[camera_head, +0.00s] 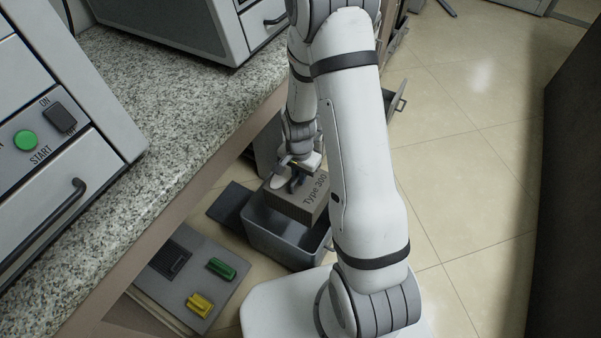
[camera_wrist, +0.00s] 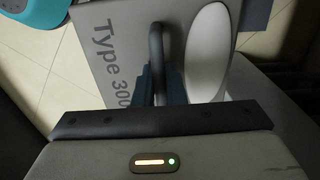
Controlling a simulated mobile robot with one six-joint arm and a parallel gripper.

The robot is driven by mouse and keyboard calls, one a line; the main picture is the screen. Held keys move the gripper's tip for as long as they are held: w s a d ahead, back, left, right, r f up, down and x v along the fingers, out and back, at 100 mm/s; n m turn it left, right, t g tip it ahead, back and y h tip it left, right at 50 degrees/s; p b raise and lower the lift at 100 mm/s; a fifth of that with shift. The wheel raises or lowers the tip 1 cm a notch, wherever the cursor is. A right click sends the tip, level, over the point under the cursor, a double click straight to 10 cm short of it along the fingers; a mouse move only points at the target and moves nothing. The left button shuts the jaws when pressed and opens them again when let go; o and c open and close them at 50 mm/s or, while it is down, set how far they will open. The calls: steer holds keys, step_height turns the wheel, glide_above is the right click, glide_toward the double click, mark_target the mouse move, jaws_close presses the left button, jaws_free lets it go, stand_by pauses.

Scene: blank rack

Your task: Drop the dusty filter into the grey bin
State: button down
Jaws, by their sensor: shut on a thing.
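The filter is a grey-brown box (camera_head: 311,204) marked "Type 300", seen in the head view below the end of my arm. It also fills the upper middle of the wrist view (camera_wrist: 118,35), where a dark handle and a white oval show on its face. My gripper (camera_head: 297,174) is shut on the filter by its handle; the fingers also show in the wrist view (camera_wrist: 157,85). The grey bin (camera_head: 272,246) stands open on the floor right under the filter. The filter's lower edge overlaps the bin's opening; its exact height there cannot be told.
A grey panel with a green block (camera_head: 222,268) and a yellow block (camera_head: 199,304) lies left of the bin. A speckled countertop (camera_head: 190,110) with grey machines runs along the left. A drawer (camera_head: 388,104) stands open behind my arm. Tiled floor (camera_head: 470,160) is clear at right.

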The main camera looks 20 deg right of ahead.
steer(key=shift+f+b, duration=1.15)
steer(key=shift+f, duration=0.7)
steer(key=c, duration=1.4)
jaws_free()
steer(key=shift+r+p, duration=1.45)
steer(key=shift+r, duration=2.45)
